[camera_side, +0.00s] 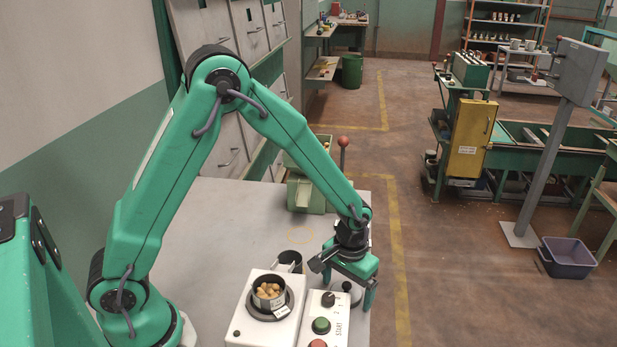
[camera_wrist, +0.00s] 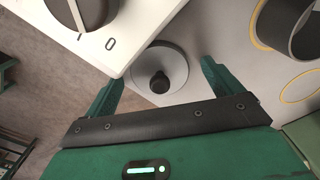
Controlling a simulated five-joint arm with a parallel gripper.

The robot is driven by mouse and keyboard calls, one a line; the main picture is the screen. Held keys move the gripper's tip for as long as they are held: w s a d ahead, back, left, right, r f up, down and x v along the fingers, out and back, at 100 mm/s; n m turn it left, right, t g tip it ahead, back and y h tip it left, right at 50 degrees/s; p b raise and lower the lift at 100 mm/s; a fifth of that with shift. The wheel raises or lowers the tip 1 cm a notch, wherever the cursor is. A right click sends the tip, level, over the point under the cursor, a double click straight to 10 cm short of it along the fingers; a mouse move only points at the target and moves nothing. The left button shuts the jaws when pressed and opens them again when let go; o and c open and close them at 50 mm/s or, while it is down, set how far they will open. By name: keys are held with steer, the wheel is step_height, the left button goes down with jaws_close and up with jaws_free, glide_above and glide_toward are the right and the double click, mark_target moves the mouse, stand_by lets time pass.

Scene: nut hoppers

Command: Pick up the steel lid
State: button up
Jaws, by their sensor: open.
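The steel lid (camera_wrist: 176,57) is a round grey disc with a black knob, lying flat on the light table beside the control box. In the side view the lid (camera_side: 355,296) is partly hidden by my gripper. My gripper (camera_wrist: 162,72) is open and empty, with its green fingers on either side of the lid in the wrist view. In the side view my gripper (camera_side: 350,290) points down just over the lid; whether the fingers touch it I cannot tell.
A dark open cup (camera_wrist: 262,30) stands on the table near the lid.

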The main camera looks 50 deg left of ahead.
mark_target(347, 284)
steer(key=shift+c, duration=0.2)
steer(key=c, duration=1)
steer(key=shift+r, duration=0.1)
steer(key=shift+r, duration=4.95)
steer(key=s+r, duration=0.3)
steer(key=s, duration=0.3)
steer(key=s+r, duration=0.4)
steer(key=s, duration=0.2)
steer(key=s+a+r, duration=0.1)
steer(key=s+r, duration=0.2)
steer(key=s, duration=0.3)
steer(key=shift+r, duration=0.2)
